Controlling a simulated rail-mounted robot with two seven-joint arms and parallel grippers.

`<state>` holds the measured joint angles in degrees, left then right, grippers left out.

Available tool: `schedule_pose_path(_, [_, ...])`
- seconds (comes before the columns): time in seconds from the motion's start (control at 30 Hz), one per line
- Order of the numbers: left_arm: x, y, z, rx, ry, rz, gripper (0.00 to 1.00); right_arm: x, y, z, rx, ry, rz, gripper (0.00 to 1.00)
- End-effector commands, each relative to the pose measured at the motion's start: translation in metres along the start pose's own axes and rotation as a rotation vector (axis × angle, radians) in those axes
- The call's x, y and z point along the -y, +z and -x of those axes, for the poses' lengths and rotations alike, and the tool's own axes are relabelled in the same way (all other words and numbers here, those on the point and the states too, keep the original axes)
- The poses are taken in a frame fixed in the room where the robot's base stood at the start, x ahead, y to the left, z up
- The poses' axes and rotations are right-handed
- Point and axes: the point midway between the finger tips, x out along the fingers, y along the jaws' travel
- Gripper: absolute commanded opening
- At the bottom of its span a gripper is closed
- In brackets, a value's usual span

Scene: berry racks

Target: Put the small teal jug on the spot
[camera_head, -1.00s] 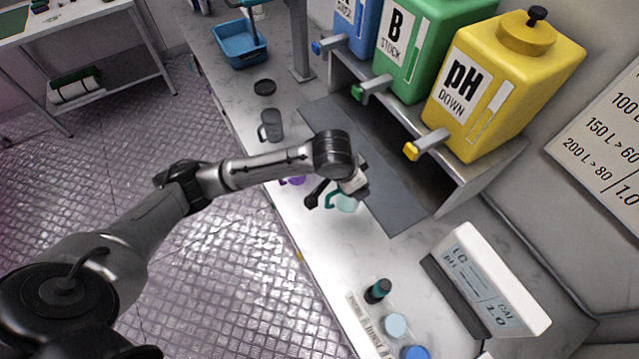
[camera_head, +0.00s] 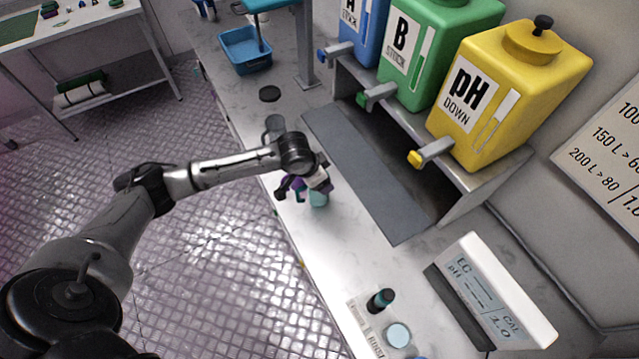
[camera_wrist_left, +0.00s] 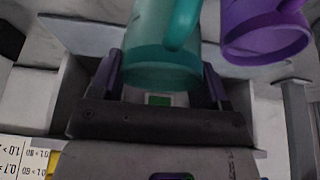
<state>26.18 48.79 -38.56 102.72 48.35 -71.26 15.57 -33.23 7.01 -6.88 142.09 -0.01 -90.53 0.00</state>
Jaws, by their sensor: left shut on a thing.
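The small teal jug (camera_head: 318,199) is in my left gripper (camera_head: 310,190), over the pale bench near its front edge. In the left wrist view the teal jug (camera_wrist_left: 165,45) is between the two fingers (camera_wrist_left: 160,85), with its handle facing the camera. I cannot tell whether its base touches the bench. A purple jug (camera_wrist_left: 265,30) is close beside it, mostly hidden behind the gripper in the head view. A flat dark round spot (camera_head: 270,93) lies farther back on the bench. My right gripper is not in view.
A grey jug (camera_head: 275,125) stands between my gripper and the dark spot. A blue basket (camera_head: 245,58) is at the back. A grey mat (camera_head: 365,175) lies before the rack with the yellow container (camera_head: 500,100). A teal-and-black bottle (camera_head: 380,300) is nearer.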

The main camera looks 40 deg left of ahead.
Motion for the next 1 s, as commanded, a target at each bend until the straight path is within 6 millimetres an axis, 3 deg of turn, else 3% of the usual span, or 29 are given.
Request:
schedule_pose_path(0.27, [0.000, 0.013, -0.031, 0.002, 0.000, 0.000, 0.34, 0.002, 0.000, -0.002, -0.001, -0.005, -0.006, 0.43])
schedule_pose_path(0.67, [0.000, 0.015, -0.034, 0.001, 0.000, -0.001, 0.34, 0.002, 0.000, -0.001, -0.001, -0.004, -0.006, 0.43])
schedule_pose_path(0.7, [0.000, 0.015, -0.034, 0.001, 0.000, -0.001, 0.72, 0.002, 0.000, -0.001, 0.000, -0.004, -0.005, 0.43])
schedule_pose_path(0.8, [0.000, 0.015, -0.034, 0.001, 0.000, -0.001, 0.80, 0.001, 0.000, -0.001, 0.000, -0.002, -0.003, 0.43])
schedule_pose_path(1.0, [0.000, 0.015, -0.034, 0.001, 0.000, -0.001, 0.80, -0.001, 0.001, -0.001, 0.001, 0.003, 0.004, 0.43])
